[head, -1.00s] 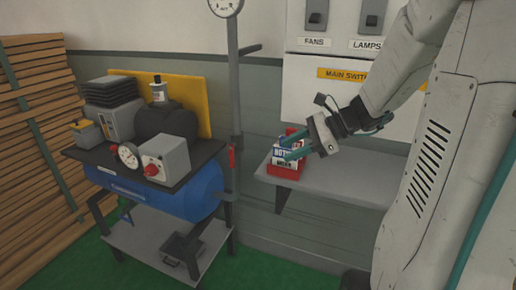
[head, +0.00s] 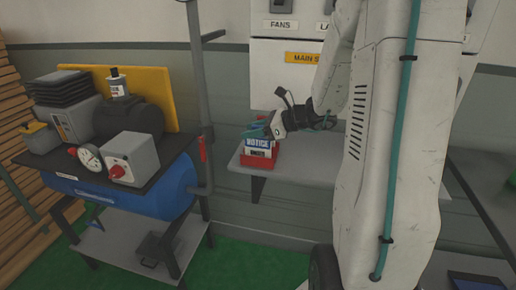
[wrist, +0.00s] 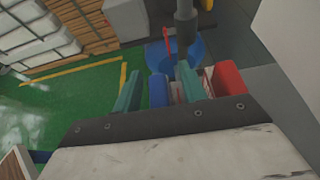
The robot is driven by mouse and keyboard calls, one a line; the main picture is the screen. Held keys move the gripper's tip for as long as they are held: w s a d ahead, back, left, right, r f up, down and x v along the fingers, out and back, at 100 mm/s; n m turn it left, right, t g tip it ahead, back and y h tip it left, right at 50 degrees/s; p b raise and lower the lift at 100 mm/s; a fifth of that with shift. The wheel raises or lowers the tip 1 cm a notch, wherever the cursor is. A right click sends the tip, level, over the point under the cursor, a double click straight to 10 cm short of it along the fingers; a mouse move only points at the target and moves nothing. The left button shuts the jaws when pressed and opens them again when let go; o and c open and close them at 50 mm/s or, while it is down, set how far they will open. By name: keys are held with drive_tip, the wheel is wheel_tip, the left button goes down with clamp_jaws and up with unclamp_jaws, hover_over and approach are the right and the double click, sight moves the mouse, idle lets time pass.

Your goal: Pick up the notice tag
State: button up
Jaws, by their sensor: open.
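The notice tag (head: 258,143), white with a blue band reading "NOTICE", stands upright in a red holder (head: 262,161) on a grey wall shelf. A second tag with a dark band sits in front of it, lower down. My gripper (head: 258,130) is open, its teal fingers right at the top of the tags. In the wrist view a blue piece (wrist: 158,91), seemingly the notice tag, and a white and red piece show between the fingers. The red holder (wrist: 228,79) is right of them. I cannot tell whether the fingers touch a tag.
The grey shelf (head: 305,172) is bare to the right of the holder. A switch cabinet (head: 278,75) hangs above it. A vertical pipe (head: 200,90) with a red handle stands left of the shelf. A compressor bench with a blue tank (head: 130,196) is further left.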

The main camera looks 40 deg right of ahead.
clamp_jaws()
